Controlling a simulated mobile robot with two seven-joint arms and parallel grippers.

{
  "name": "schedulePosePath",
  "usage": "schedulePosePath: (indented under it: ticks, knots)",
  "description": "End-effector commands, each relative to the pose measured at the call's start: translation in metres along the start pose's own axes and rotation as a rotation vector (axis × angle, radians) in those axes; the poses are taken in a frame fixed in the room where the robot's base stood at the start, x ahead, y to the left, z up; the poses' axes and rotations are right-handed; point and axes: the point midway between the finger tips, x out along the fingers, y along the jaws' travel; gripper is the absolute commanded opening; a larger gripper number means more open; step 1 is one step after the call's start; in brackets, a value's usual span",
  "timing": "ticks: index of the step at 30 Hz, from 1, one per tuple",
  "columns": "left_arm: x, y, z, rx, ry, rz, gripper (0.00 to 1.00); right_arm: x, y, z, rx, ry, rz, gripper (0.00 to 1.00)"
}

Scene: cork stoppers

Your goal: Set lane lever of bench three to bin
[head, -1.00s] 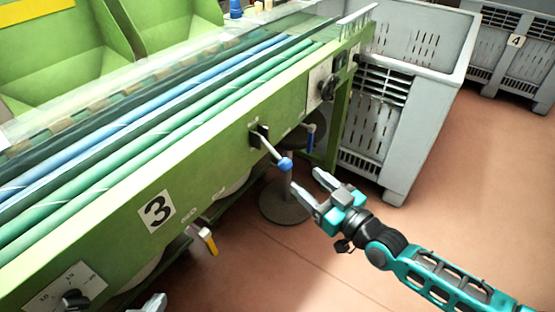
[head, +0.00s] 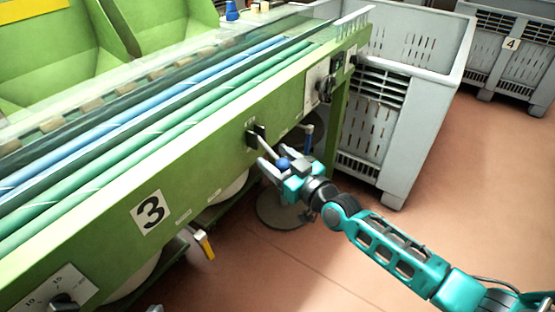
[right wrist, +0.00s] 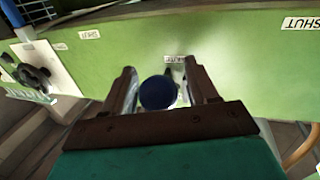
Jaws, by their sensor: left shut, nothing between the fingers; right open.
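The green bench carries a number 3 plate (head: 151,212). On its front face a lever comes out of a dark slot plate (head: 257,134) and slants down to the right, ending in a blue ball knob (head: 283,163). My right gripper (head: 272,166) is open with its fingers on either side of the knob. In the right wrist view the knob (right wrist: 157,92) sits between the two fingers, with gaps showing beside it. My left gripper (head: 155,308) barely shows at the bottom edge, shut and empty.
A black rotary knob (head: 325,88) sits farther right on the bench face. A yellow-handled lever (head: 205,244) hangs below the bench at left. A stool (head: 284,210) stands below the blue knob. A grey crate (head: 400,130) stands at the bench's end; open floor lies right.

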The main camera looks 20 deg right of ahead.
Motion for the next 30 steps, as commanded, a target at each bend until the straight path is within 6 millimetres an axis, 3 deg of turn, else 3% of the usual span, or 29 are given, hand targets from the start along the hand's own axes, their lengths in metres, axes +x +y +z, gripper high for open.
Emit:
schedulePosePath:
  ticks: [2,18,30]
  knots:
    - [0.0004,-0.0002,-0.001,0.0,0.002,0.0,0.0,-0.0002,0.0001,0.0,0.0,0.0,0.0,0.53]
    - [0.0013,0.0006,-0.0032,-0.006,0.007,-0.001,0.0,-0.0005,0.0003,0.0001,0.0,0.0,0.001,0.01]
    - [-0.0004,0.0008,-0.0051,-0.005,0.006,0.0,0.0,0.0012,0.001,-0.002,-0.002,-0.005,0.0,0.0]
